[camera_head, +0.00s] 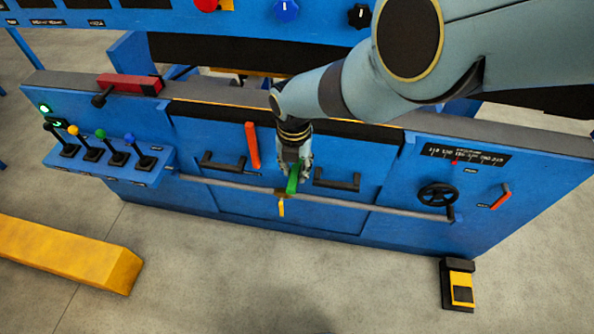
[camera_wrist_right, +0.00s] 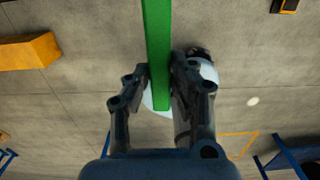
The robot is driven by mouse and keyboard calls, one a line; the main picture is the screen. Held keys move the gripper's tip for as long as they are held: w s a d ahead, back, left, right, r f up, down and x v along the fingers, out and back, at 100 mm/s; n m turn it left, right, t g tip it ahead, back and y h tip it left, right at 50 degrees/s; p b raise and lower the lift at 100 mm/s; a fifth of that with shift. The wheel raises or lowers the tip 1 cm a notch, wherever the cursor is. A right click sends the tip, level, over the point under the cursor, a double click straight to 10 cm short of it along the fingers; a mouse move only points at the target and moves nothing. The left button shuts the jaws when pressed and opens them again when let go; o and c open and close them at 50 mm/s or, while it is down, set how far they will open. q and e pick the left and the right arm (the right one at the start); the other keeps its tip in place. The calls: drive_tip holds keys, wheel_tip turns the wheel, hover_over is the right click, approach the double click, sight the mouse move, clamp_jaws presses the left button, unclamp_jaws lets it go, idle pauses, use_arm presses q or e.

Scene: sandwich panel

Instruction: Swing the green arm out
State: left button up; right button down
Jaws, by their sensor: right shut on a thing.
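The green arm (camera_head: 293,180) is a short green bar at the middle of the blue panel's front, just above the long grey rail (camera_head: 370,205). My right gripper (camera_head: 292,168) reaches down to it from above and is shut on it. In the right wrist view the green arm (camera_wrist_right: 158,40) runs from the top edge down between the two fingers of my right gripper (camera_wrist_right: 160,80), with a finger against each side. The gripper hides part of the arm in the head view. My left gripper is in neither view.
An orange-red bar (camera_head: 252,145) and two black handles (camera_head: 225,163) (camera_head: 337,181) are close by. A lever box (camera_head: 110,155) juts out at left, and a black handwheel (camera_head: 438,196) is at right. A yellow beam (camera_head: 70,252) and pedal (camera_head: 459,286) are on the floor.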

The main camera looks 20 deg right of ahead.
drive_tip(key=shift+w+r, duration=0.2)
drive_tip(key=shift+r, duration=0.2)
drive_tip(key=c, duration=1.2)
unclamp_jaws()
drive_tip(key=shift+g, duration=0.3)
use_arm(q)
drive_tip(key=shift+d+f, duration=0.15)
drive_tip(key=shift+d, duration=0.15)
use_arm(e)
drive_tip(key=shift+o, duration=0.2)
drive_tip(key=shift+s, duration=0.1)
drive_tip(key=shift+f, duration=0.1)
